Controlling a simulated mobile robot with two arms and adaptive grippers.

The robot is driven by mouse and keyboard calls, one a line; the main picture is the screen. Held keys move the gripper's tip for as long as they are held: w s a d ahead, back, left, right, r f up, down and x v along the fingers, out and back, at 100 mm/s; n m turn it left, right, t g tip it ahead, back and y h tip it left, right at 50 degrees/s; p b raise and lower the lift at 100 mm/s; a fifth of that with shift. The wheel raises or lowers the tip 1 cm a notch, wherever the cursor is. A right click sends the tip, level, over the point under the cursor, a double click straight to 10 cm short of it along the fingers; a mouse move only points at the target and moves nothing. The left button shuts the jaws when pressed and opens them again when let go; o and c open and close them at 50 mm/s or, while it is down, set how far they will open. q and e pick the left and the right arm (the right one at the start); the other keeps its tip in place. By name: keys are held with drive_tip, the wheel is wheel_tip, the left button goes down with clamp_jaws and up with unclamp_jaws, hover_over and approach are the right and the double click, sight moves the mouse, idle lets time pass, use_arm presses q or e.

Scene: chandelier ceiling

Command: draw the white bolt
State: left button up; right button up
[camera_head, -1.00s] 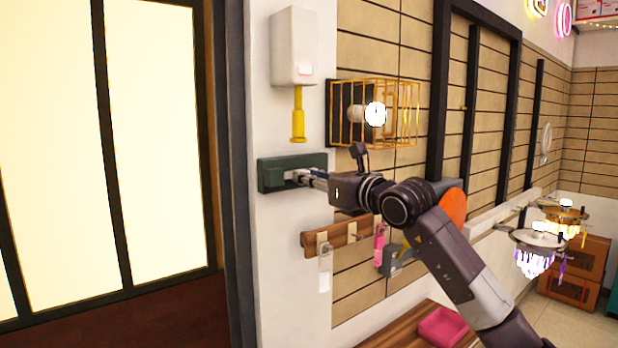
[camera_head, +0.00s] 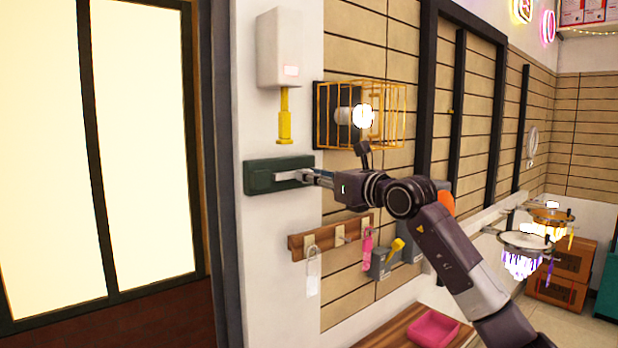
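A dark green plate (camera_head: 259,178) is fixed on the white wall, and the white bolt (camera_head: 288,176) shows as a short pale bar across its front. My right gripper (camera_head: 313,177) is at the right end of the bolt, in front of the plate's right edge. Its fingertips seem to meet the bolt, but they are too small to tell whether they are closed on it. The bolt's right end is partly hidden by the fingers. My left gripper is not in view.
Above the plate hang a white box (camera_head: 281,45) with a yellow handle (camera_head: 285,118) and a yellow wire cage (camera_head: 391,105) around a lamp. Below is a wooden hook rail (camera_head: 297,246) with hanging tags. A pink tray (camera_head: 434,328) sits lower right.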

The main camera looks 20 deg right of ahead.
drive_tip(key=shift+o, duration=1.2)
drive_tip(key=shift+d+r, duration=0.1)
drive_tip(key=shift+d, duration=0.1)
drive_tip(key=shift+o, duration=0.6)
drive_tip(key=shift+w+d, duration=0.1)
drive_tip(key=shift+d, duration=0.15)
drive_tip(key=v, duration=1.2)
